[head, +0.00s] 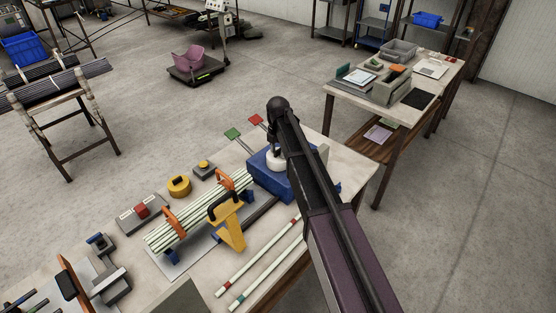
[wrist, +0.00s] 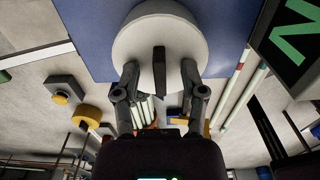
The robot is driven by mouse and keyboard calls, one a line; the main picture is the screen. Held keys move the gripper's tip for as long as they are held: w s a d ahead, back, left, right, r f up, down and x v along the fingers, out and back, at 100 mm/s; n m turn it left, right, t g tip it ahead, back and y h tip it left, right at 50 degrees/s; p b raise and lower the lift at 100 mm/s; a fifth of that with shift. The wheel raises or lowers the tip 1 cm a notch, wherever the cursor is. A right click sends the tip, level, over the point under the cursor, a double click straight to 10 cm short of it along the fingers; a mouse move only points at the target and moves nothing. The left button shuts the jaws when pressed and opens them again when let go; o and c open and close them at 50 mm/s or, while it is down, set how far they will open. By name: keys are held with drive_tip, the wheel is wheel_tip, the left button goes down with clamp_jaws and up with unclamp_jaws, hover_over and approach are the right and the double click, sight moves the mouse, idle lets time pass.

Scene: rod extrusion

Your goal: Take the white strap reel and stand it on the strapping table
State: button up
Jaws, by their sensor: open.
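The white strap reel (head: 276,162) sits on a blue box (head: 266,183) at the far end of the long bench (head: 255,265). My gripper (head: 273,145) is just above the reel in the head view and partly hides it. In the wrist view the round white reel (wrist: 135,42) fills the top middle, with a dark bar at its centre. My gripper's two open fingers (wrist: 160,72) reach its near edge, one at each side; I cannot tell whether they touch it. The bench carries a bundle of pale rods (head: 190,225); the frames do not label it as the strapping table.
A yellow strapping tool (head: 228,222), yellow tape roll (head: 179,186) and grey box with a yellow button (head: 203,170) are on the bench. Green (head: 232,134) and red (head: 255,120) tags stick out past its edge. A second table (head: 345,103) stands behind, right.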

sight(278, 150)
clamp_jaws()
drive_tip(key=shift+r, duration=0.15)
idle(0.4)
wheel_tip(278, 150, up, 4)
drive_tip(key=p, duration=0.3)
drive_tip(key=shift+f+p, duration=0.25)
drive_tip(key=shift+p, duration=0.15)
drive_tip(key=s+r+p, duration=0.1)
drive_tip(key=s, duration=1.5)
drive_tip(key=shift+d, duration=0.45)
drive_tip(key=shift+r, duration=0.1)
